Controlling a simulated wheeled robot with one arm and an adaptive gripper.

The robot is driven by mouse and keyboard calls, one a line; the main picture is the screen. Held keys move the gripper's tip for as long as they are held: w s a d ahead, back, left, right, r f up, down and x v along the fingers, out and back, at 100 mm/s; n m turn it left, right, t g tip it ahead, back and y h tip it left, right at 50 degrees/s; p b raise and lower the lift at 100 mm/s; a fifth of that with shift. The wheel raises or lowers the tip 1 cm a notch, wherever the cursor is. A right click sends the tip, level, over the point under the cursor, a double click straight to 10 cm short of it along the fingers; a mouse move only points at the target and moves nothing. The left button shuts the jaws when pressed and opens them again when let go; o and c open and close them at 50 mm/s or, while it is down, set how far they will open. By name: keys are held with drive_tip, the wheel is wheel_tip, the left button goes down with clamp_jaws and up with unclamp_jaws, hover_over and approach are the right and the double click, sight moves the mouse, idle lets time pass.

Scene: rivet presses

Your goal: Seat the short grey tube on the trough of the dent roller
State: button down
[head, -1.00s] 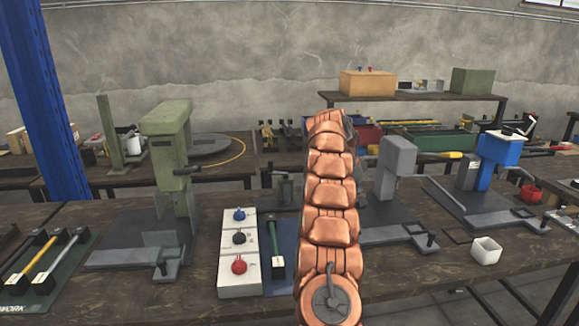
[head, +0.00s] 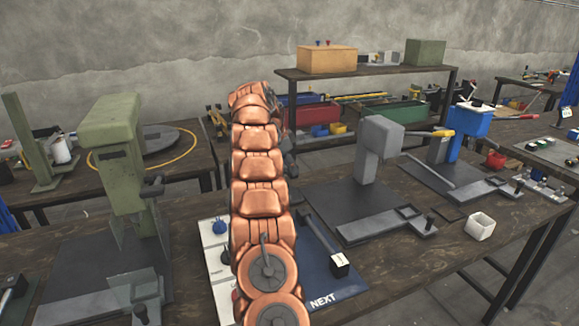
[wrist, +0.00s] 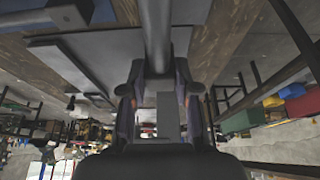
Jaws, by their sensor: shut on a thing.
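In the wrist view my gripper (wrist: 158,78) is shut on a grey tube (wrist: 156,35), which runs out between the dark fingers to the top edge. Its far end is out of the picture. In the head view my copper arm hides most of my gripper, and I cannot make out the held tube. I cannot tell for sure which station is the dent roller, and no trough shows clearly.
A green press (head: 112,150) stands left and a grey press (head: 375,150) right of my arm. A blue press (head: 468,135) is farther right. A blue mat (head: 345,285) marked NEXT holds a rod.

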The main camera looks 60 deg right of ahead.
drive_tip(key=shift+f+b, duration=3.4)
drive_tip(key=shift+f, duration=0.3)
drive_tip(key=shift+a+f+b, duration=0.1)
drive_tip(key=shift+f+b, duration=0.55)
drive_tip(key=c, duration=0.8)
unclamp_jaws()
drive_tip(key=shift+o, duration=0.2)
drive_tip(key=shift+r, duration=0.1)
